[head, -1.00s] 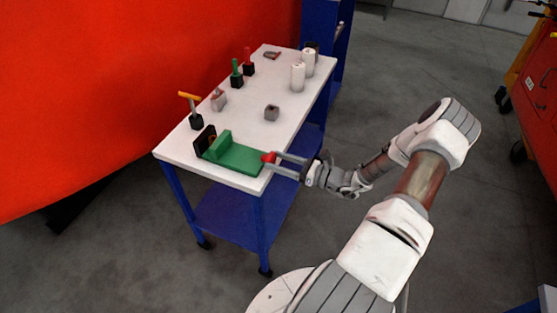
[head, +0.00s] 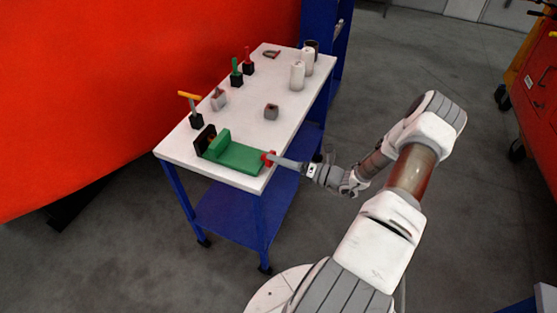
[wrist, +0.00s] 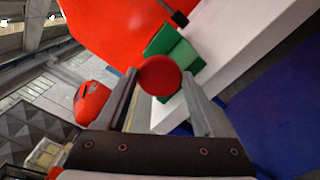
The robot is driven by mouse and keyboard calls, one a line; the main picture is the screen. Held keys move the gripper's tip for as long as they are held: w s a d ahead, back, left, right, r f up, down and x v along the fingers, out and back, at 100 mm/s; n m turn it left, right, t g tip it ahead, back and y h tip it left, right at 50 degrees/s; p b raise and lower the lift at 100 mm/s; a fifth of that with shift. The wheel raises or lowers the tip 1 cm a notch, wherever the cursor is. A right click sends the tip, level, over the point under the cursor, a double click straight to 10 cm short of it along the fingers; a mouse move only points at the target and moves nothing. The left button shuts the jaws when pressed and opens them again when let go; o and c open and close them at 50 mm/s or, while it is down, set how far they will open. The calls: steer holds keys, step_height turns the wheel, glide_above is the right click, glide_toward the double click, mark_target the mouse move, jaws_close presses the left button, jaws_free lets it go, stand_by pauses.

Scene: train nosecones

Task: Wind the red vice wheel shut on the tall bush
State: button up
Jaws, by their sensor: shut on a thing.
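The vice lies on the near end of the white table, with a green body (head: 240,157), an upright green jaw and a black end plate (head: 204,138). A small brownish thing (head: 211,138), perhaps the tall bush, shows between plate and jaw; it is mostly hidden. The red wheel (head: 267,159) is at the vice's right end, by the table edge. My gripper (head: 273,160) is shut on the wheel from the right. In the wrist view the round red wheel (wrist: 160,76) sits between my two fingers, with the green vice behind it.
On the white table (head: 250,115) stand an orange-handled tool (head: 190,97), green- and red-handled tools (head: 236,72), a small grey block (head: 271,112) and white cylinders (head: 297,75). A red wall rises on the left.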

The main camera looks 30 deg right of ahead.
steer(key=shift+m, duration=0.4)
steer(key=o, duration=1.4)
steer(key=shift+s, duration=0.1)
steer(key=b+v, duration=0.1)
steer(key=v, duration=1.6)
steer(key=shift+s+d+f, duration=0.1)
steer(key=shift+d, duration=0.05)
